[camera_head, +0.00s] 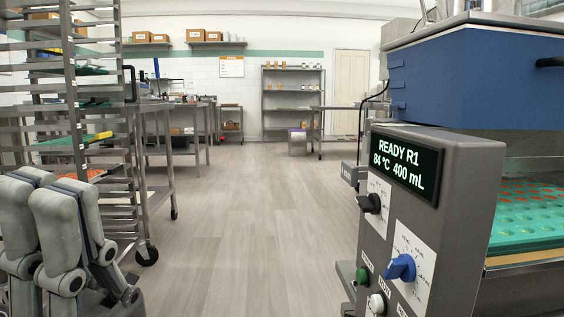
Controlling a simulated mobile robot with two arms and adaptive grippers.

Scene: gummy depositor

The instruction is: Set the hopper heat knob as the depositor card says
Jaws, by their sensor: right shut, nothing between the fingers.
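The depositor's control panel (462,190) stands at the right. Its display (404,166) reads "READY R1", "84 °C 400 mL". Below it are a black knob (369,203) and a blue knob (402,267), each on a white dial plate. The small dial markings are unreadable, so I cannot tell which knob is hopper heat. No readable depositor card shows. My grey arm links are at the lower left.
A green button (362,275) and a white button (377,304) sit low on the panel. The blue hopper (475,80) overhangs a teal mould tray (530,222). A wheeled rack (131,130) stands left. The middle floor is clear. A wall sheet (231,67) is unreadable.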

